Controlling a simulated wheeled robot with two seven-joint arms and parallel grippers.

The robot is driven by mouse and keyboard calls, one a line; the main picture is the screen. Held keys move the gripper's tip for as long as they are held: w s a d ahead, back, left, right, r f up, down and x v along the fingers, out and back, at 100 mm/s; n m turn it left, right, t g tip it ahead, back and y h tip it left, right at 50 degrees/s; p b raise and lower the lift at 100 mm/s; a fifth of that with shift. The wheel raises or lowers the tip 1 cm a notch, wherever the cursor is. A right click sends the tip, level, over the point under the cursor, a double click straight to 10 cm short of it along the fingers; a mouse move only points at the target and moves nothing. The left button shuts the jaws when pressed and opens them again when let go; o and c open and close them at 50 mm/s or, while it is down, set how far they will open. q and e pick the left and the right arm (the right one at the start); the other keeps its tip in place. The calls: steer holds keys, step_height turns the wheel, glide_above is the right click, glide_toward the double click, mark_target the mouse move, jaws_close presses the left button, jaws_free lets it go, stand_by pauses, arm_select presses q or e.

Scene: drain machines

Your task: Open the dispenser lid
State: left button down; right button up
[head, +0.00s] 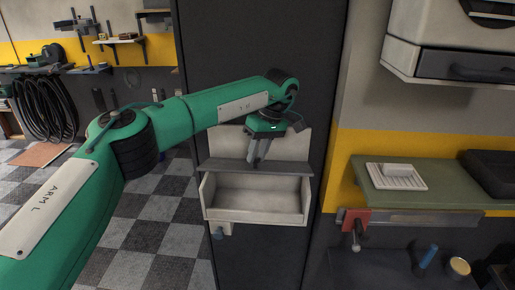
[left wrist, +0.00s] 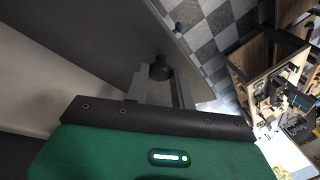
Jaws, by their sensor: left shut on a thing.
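The dispenser (head: 255,216) is a white box with an open, empty-looking tray, mounted on a tall dark panel. Its lid (head: 222,167) is a dark grey plate across the box above the tray, seen at a shallow angle in the head view. My left gripper (head: 256,164) reaches it from above. In the left wrist view the lid (left wrist: 85,40) fills the upper left, and my left gripper (left wrist: 160,80) is shut on a dark round knob (left wrist: 160,68) near the lid's edge. The gripper hides part of the lid. My right gripper is in neither view.
A green shelf (head: 430,195) with a white soap dish (head: 396,176) and a black tray stands at the right. A red clamp (head: 354,220) hangs from its edge. A grey-white cabinet (head: 450,58) is above. Checkered floor (head: 155,220) is open at left.

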arm_select(q)
steer(key=shift+w+r+g+p, duration=0.4)
steer(key=shift+r+p, duration=0.15)
steer(key=shift+p, duration=0.15)
steer(key=shift+w, duration=0.1)
steer(key=c, duration=1.2)
jaws_free()
steer(key=shift+f, duration=0.1)
steer(key=shift+o, duration=0.2)
